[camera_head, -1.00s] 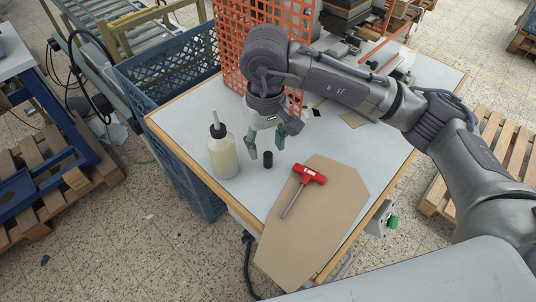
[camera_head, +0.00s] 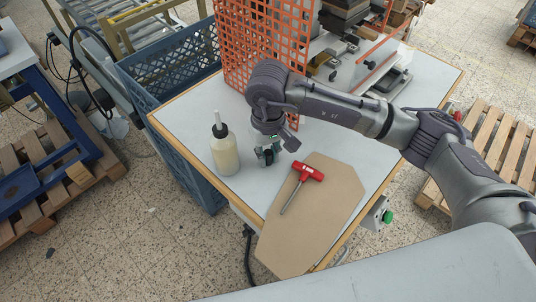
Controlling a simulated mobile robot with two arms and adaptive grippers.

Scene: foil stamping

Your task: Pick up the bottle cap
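The small black bottle cap (camera_head: 266,161) is on the grey tabletop, just right of the bottle. It is mostly hidden by my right gripper (camera_head: 268,155). That gripper points down at the cap with its fingertips close about it. I cannot tell whether the fingers touch the cap or have closed on it. The cream-coloured bottle (camera_head: 224,153) stands upright to the left, with a black collar and a pale nozzle on top. My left gripper is not in view.
A red-handled tool (camera_head: 308,172) lies on a brown board (camera_head: 318,215) right of the cap. An orange mesh guard (camera_head: 243,40) and a machine stand behind. A blue crate (camera_head: 160,65) is beside the table's left edge. A green button (camera_head: 387,216) is at the table's side.

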